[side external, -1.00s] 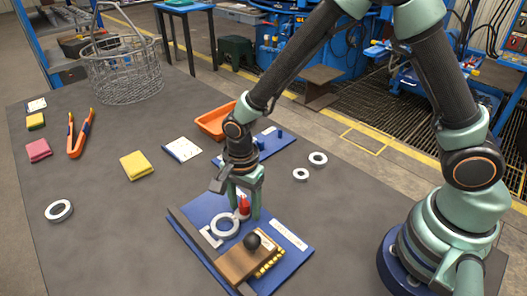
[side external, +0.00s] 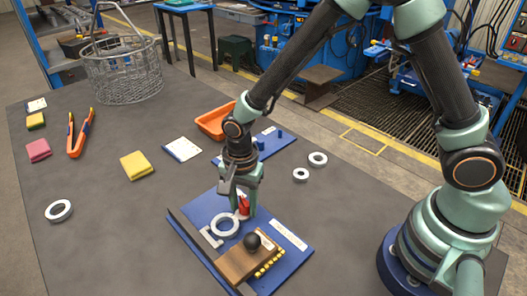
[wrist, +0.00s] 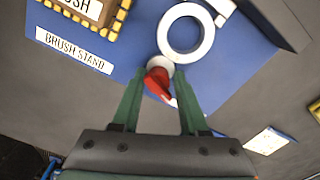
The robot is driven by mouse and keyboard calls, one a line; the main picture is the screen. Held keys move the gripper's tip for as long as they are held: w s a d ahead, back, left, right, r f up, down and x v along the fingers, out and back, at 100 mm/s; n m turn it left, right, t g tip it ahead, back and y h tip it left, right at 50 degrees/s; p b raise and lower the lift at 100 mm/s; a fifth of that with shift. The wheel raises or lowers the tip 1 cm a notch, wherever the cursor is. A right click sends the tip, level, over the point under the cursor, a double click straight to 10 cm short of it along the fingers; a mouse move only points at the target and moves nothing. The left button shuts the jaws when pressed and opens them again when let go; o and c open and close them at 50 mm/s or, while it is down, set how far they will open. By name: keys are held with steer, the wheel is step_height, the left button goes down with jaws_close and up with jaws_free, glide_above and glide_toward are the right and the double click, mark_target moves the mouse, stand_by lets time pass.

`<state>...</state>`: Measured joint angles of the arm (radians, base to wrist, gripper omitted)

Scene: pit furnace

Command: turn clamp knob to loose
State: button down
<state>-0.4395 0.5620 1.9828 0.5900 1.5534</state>
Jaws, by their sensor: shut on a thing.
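The red clamp knob (side external: 244,204) stands at the far edge of the blue brush stand (side external: 202,206), beside a white ring clamp (side external: 216,234). My gripper (side external: 246,211) points down over it and is shut on the knob. In the wrist view, the knob (wrist: 158,84) shows as a red lever on a pale round base between the two green fingers (wrist: 159,88), slanting down to the right. The white ring (wrist: 186,28) lies just beyond it. The fingers partly hide the knob in the side view.
A wooden brush (side external: 246,262) with a black ball handle lies on the stand's near part. Loose white rings (side external: 318,159), an orange tray (side external: 214,122), a yellow cloth (side external: 137,165) and orange-handled tongs (side external: 80,134) lie around. A wire basket (side external: 122,72) stands at the back left.

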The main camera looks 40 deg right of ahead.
steer(key=n, duration=0.6)
steer(key=shift+s+d, duration=0.15)
steer(key=shift+s, duration=0.1)
steer(key=shift+n, duration=0.4)
steer(key=c, duration=0.6)
jaws_free()
steer(key=shift+w, duration=0.1)
steer(key=shift+a, duration=0.2)
